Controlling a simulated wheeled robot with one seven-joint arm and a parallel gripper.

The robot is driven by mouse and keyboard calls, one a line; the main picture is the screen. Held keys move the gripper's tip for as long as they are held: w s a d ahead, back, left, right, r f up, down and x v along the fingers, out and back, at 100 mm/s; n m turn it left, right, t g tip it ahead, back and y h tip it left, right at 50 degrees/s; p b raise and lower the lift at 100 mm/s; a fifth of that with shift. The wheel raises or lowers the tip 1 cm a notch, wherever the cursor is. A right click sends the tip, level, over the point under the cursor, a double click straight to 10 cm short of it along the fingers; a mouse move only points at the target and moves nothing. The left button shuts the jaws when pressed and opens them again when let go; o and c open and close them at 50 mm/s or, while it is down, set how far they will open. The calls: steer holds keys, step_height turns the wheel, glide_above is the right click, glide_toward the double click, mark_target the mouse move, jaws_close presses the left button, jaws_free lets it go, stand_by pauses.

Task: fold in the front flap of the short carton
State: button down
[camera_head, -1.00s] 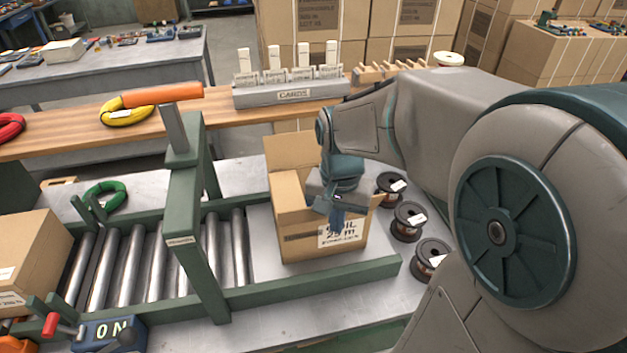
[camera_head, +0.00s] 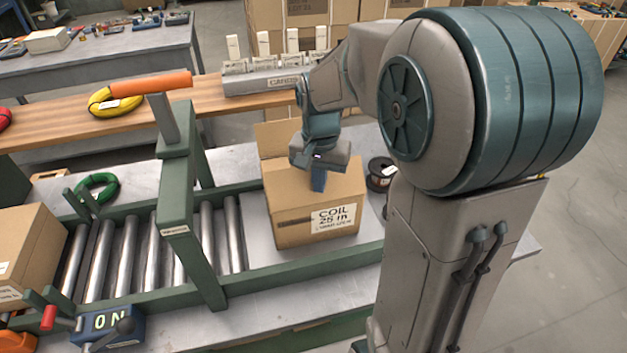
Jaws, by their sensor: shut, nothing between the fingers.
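The short carton (camera_head: 290,228) stands on the grey plate at the right end of the rollers, its label facing me. Its back flap (camera_head: 278,137) stands upright. Cardboard lies across the top behind the front edge, but my gripper partly covers it, so I cannot tell for sure which flap this is or how far it is folded. My gripper (camera_head: 318,186) is shut and empty, its blue fingers pointing down over the top near the front edge. I cannot tell whether they touch the cardboard.
A green post (camera_head: 178,215) with an orange-topped bar rises left of the carton. A green rail (camera_head: 310,276) runs in front. A copper spool (camera_head: 381,172) stands close to the right. The card rack (camera_head: 265,82) is behind on the wooden shelf.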

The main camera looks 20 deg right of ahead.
steer(key=shift+w+p, duration=0.45)
steer(key=shift+w, duration=1.95)
step_height(320, 180, down, 2)
steer(key=shift+f+b, duration=0.2)
steer(key=shift+b, duration=0.65)
steer(key=shift+s, duration=0.1)
step_height(320, 180, up, 9)
steer(key=p, duration=0.6)
steer(key=shift+r+p, duration=0.1)
steer(key=shift+p, duration=0.3)
